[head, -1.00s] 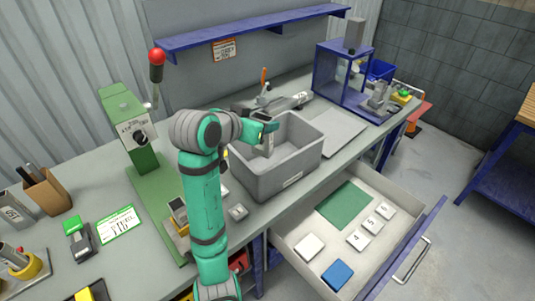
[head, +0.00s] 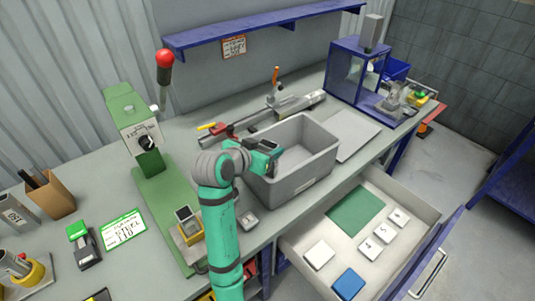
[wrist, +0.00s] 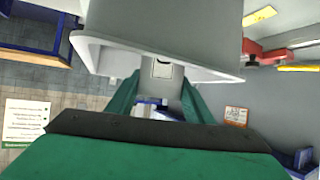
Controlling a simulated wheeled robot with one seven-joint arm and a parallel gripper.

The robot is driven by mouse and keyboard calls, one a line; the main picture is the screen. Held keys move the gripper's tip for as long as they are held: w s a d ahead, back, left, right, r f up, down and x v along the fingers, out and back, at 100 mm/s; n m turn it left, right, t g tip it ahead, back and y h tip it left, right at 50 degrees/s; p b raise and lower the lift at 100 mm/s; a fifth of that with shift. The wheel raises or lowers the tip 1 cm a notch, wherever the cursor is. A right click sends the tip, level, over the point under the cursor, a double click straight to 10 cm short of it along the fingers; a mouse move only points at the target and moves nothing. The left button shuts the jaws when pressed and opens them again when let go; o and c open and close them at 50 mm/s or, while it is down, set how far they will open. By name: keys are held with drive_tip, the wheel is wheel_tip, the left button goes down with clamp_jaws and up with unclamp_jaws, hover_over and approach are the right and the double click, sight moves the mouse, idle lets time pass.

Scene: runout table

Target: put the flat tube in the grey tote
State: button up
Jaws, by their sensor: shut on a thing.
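The grey tote (head: 305,178) stands on the bench, open at the top. My gripper (head: 272,158) is at the left part of its opening, low by the rim. In the wrist view my green fingers (wrist: 160,105) are shut on a grey piece with a small pale label, the flat tube (wrist: 161,74). The tote's pale rim and wall (wrist: 95,52) show around it in that view. In the head view my gripper mostly hides the tube, and I cannot tell whether it touches the tote floor.
A green press (head: 135,125) with a red-knobbed lever stands left of the tote. A grey clamp-like tool (head: 290,103) lies behind it. A flat grey plate (head: 352,135) lies to the right. An open drawer (head: 410,262) juts out in front.

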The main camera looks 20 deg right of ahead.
wheel_tip(320, 180, down, 2)
drive_tip(key=shift+f, duration=0.15)
